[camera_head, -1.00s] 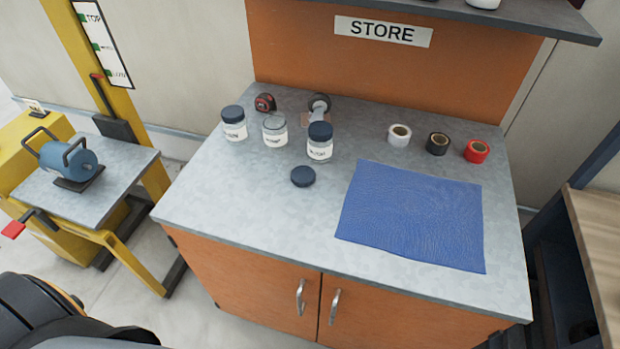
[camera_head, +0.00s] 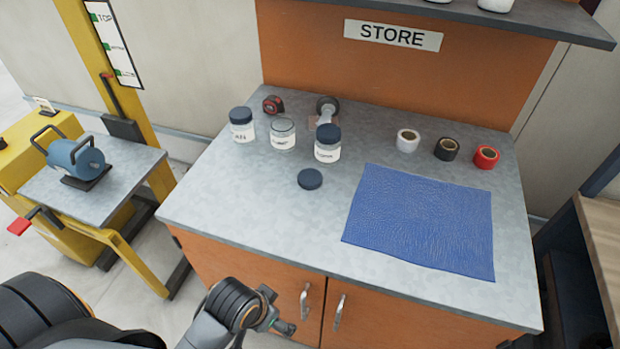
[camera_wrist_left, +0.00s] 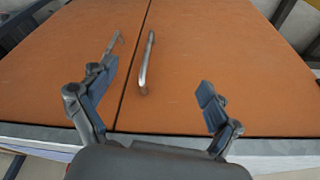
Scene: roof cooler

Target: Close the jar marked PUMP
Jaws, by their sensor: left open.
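Three glass jars with white labels stand on the grey worktop. The left jar (camera_head: 242,130) and the right jar (camera_head: 327,150) wear dark blue lids. The middle jar (camera_head: 283,140) has no lid and its mouth is open. Its label is too small to read, so I cannot tell which jar is PUMP. A loose dark blue lid (camera_head: 310,179) lies flat in front of the jars. My left gripper (camera_head: 279,322) is in front of the orange cabinet, below and apart from the lid. In the wrist view the left gripper (camera_wrist_left: 157,90) is open and empty, facing the cabinet doors.
A blue mat (camera_head: 420,220) covers the worktop's right. White (camera_head: 408,141), black (camera_head: 447,149) and red (camera_head: 486,158) tape rolls stand behind it. A tape measure (camera_head: 273,104) and a metal-and-dark object (camera_head: 326,111) are behind the jars. Cabinet handles (camera_wrist_left: 147,62) protrude below.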

